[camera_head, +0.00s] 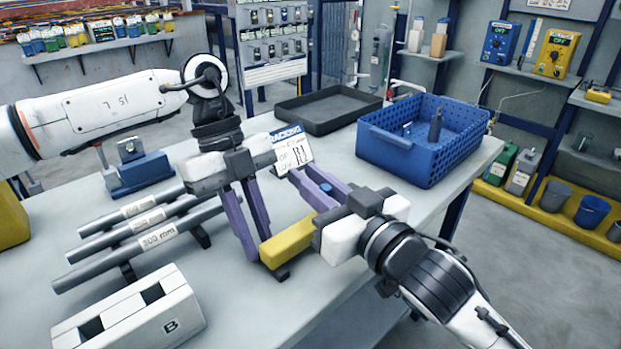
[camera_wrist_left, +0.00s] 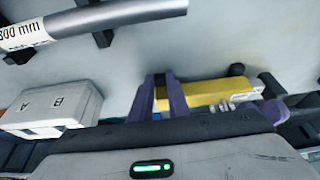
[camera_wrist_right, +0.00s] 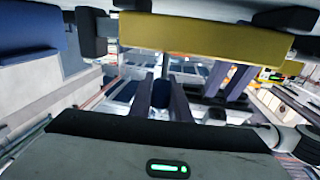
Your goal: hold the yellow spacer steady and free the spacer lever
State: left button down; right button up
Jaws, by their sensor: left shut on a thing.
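The yellow spacer (camera_head: 289,242) is a long bar above the table. It also shows in the left wrist view (camera_wrist_left: 212,92) and across the top of the right wrist view (camera_wrist_right: 200,36). My left gripper (camera_head: 262,256) points down and is shut on the spacer's left end; the grasp itself is partly hidden. My right gripper (camera_head: 304,180) reaches in over the spacer's right side. Its fingers stand on either side of a small blue piece (camera_wrist_right: 160,94), perhaps the lever's end. Whether they grip it is unclear. The rest of the lever is hidden.
Several labelled grey rods (camera_head: 160,236) lie on supports at left. A white block marked B (camera_head: 140,318) stands front left, a blue fixture (camera_head: 142,172) behind the rods. A black tray (camera_head: 328,106) and blue basket (camera_head: 424,140) fill the back. A racking sign (camera_head: 292,150) stands behind the grippers.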

aim_at(329, 193)
jog(key=shift+w+a+f+g+h, duration=0.1)
jog(key=shift+w+a+g+h, duration=0.2)
jog(key=shift+g+h, duration=0.3)
grip_shut()
jog(key=shift+w+a+f+g, duration=0.1)
jog(key=shift+f+g, duration=0.2)
jog(key=shift+g, duration=0.2)
jog(key=o, duration=0.8)
grip_release()
jog(key=v, duration=1.2)
jog(key=shift+r, duration=0.1)
jog(key=shift+a, duration=0.1)
